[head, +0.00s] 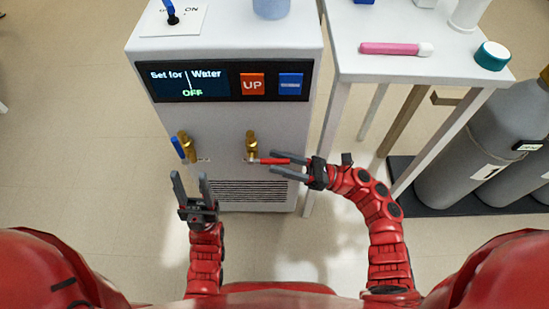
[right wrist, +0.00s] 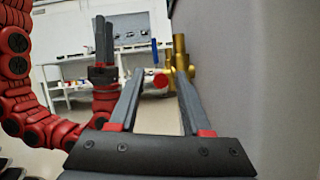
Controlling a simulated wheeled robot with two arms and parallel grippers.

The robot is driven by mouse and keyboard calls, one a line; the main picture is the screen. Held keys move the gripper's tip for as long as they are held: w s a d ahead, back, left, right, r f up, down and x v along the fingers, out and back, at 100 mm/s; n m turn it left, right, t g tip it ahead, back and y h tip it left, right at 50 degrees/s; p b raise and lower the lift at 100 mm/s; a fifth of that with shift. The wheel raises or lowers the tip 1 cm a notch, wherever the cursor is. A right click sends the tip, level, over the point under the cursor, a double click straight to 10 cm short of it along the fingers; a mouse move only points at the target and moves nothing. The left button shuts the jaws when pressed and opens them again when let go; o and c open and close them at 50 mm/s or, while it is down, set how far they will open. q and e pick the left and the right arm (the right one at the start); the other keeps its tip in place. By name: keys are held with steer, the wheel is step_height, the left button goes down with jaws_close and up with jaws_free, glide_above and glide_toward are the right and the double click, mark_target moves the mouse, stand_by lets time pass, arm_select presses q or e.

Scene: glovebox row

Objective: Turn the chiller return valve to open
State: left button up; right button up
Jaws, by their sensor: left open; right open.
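The chiller (head: 225,125) stands in front of me with two brass valves on its front. The right brass valve (head: 251,145) has a red lever (head: 274,161) pointing right, roughly level. The left brass valve (head: 187,146) has a blue lever (head: 178,147) tilted up and left. The labels beside them are too small to read. My right gripper (head: 275,164) is open, with the red lever between its fingers; contact cannot be told. The lever's red end (right wrist: 160,81) shows between the fingertips in the right wrist view. My left gripper (head: 189,177) is open and empty, below the blue-lever valve.
The chiller display (head: 190,84) reads "Set for Water OFF", beside an orange UP button (head: 252,84) and a blue button (head: 290,84). A white table (head: 385,65) stands right of the chiller, with grey gas cylinders (head: 465,150) further right. The floor at left is clear.

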steer(key=shift+x, duration=0.85)
jaws_close()
stand_by(0.8)
